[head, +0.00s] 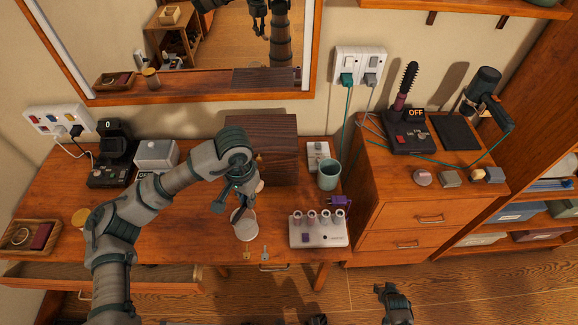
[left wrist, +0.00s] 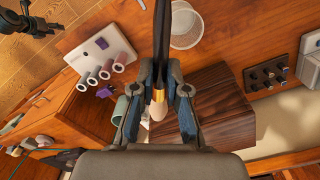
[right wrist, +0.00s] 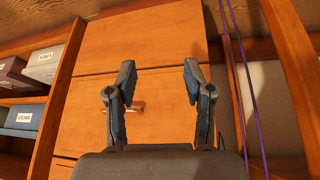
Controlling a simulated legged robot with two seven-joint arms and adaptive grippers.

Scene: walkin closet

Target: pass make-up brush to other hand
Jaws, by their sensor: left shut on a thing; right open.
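My left gripper (head: 243,196) hangs above the desk, in front of the dark wooden box. In the left wrist view the left gripper (left wrist: 172,85) is shut on the make-up brush (left wrist: 162,48), which has a dark handle, a gold ferrule and a pale bristle tip. The handle runs away past the fingertips and the bristle end points toward the palm. In the head view the brush is mostly hidden by the gripper. My right gripper (head: 397,305) is low at the bottom, right of the desk. In the right wrist view the right gripper (right wrist: 158,80) is open and empty, facing wooden drawers.
A white cup (head: 244,226) stands on the desk below the left gripper. The dark wooden box (head: 275,138), a teal mug (head: 328,175) and a white roller holder (head: 318,232) are nearby. A drawer (head: 150,278) stands open at left. A drawer cabinet (head: 415,215) stands right.

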